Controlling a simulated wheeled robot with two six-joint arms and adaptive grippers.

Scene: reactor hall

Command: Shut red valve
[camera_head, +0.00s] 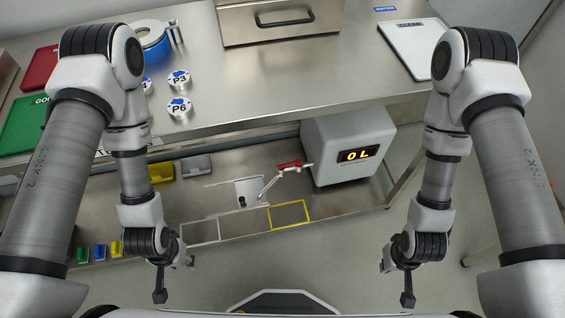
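A small red piece (289,164), which looks like the red valve's handle, sits on the lower shelf at the left side of a grey box (349,175) with a lit display. A thin pale arm or pipe runs from it down to the left. Its exact shape is too small to tell. My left gripper (175,280) hangs in front of the lower shelf, left of the red piece, open and empty. My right gripper (396,283) hangs to the right of it, over the floor, also open and empty. Neither touches anything.
The steel bench top (260,88) overhangs the back of the lower shelf (335,203). A yellow-outlined square (289,215) and a pale-outlined square (199,231) mark the shelf front. Yellow (161,172) and grey bins stand behind.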

